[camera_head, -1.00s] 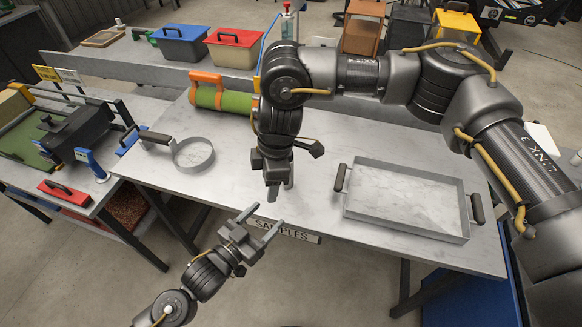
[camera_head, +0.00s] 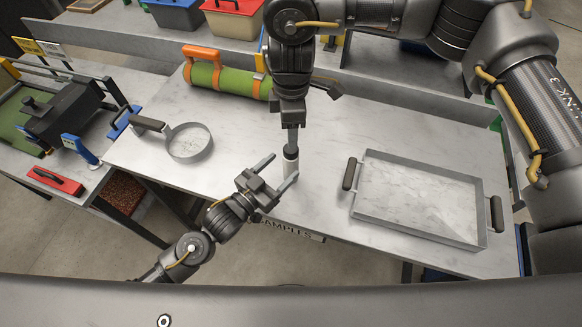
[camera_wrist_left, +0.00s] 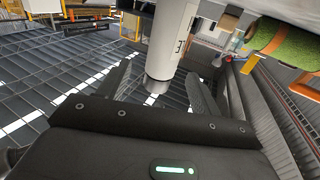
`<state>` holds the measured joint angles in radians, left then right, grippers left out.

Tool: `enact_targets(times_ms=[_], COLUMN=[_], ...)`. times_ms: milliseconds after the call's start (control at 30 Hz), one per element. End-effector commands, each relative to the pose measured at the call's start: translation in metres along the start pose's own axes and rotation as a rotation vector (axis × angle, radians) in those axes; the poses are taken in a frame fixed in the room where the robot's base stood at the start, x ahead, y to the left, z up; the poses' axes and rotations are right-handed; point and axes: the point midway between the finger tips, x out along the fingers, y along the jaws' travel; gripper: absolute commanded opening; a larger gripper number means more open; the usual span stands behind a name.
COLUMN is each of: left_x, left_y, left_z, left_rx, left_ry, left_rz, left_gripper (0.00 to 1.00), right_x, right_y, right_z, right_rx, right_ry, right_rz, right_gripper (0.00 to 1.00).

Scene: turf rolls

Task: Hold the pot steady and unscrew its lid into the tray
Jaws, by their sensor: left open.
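In the left wrist view the pot (camera_wrist_left: 172,42) shows as a white cylinder with dark print and a grey end, between the open fingers (camera_wrist_left: 160,88); I see no clear contact. My right gripper (camera_head: 292,146) points down right over the pot's top; its fingers overlap, and the lid is hidden there. The grey tray (camera_head: 420,200) lies empty to the right.
A round grey pan (camera_head: 188,142) lies on the left of the table. A green turf roll with orange straps (camera_head: 230,78) lies at the back. A side bench at left holds a black device (camera_head: 65,112). The table between pot and tray is clear.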

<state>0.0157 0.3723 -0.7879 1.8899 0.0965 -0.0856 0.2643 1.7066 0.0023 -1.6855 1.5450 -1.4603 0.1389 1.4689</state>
Motion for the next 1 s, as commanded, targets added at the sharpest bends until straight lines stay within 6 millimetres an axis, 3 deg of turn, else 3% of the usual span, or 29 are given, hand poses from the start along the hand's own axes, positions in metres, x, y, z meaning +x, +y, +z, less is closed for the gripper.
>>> enact_targets(times_ms=[200,400,800,1000], left_x=[0.038,0.059,0.066,0.066], left_y=[-0.001,-0.001,-0.001,-0.001], left_z=[0.000,0.000,0.001,0.000], left_rx=[0.000,0.000,-0.001,-0.001], left_ry=[0.000,0.000,-0.001,-0.001], left_rz=[-0.003,-0.004,-0.004,-0.004], left_gripper=[0.64,0.64,0.64,0.40], right_x=[0.000,0.000,0.000,0.000], right_y=[0.000,0.000,0.000,0.000], right_z=[-0.002,-0.002,-0.002,-0.003], right_rx=[-0.004,-0.005,-0.005,-0.005], right_ry=[0.000,0.000,0.000,0.000], right_rz=[0.000,0.000,0.000,0.000], right_gripper=[0.54,0.54,0.54,0.54])
